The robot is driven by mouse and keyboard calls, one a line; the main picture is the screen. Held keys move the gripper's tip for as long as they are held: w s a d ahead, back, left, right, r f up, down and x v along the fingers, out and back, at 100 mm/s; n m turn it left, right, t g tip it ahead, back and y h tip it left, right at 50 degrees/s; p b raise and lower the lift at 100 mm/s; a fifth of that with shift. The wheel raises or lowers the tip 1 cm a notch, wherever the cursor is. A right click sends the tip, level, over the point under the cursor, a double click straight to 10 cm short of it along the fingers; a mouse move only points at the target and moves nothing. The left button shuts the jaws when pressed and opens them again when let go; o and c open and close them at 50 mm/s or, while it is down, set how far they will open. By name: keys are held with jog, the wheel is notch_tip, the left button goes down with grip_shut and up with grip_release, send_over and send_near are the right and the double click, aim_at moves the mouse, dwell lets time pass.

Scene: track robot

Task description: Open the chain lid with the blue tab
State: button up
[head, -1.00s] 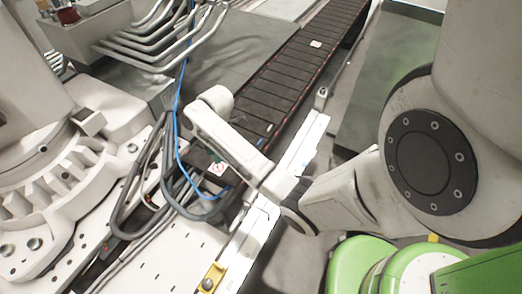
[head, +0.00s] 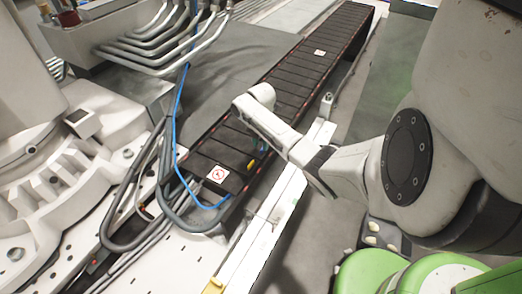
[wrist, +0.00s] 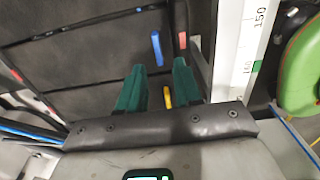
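The black cable chain (head: 283,90) runs from the lower left to the upper right in the head view. In the wrist view, a blue tab (wrist: 156,48) stands on its dark lids, just beyond and between my gripper's fingertips (wrist: 159,67). A yellow tab (wrist: 167,96) shows between the fingers, nearer the palm. A red tab (wrist: 182,40) is to the right of the blue one. The two green fingers are apart with nothing held between them.
A white rail with a scale (wrist: 247,45) runs close along the chain's right side. A blue cable (head: 178,125) and dark hoses (head: 140,200) loop over the near left end. Metal pipes (head: 165,35) stand at the upper left. Green rounded parts (head: 375,270) are at the lower right.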

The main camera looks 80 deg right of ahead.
aim_at(261, 150)
jog(key=shift+f+b, duration=0.35)
jog(key=shift+f, duration=1.15)
grip_shut()
dwell(0.4)
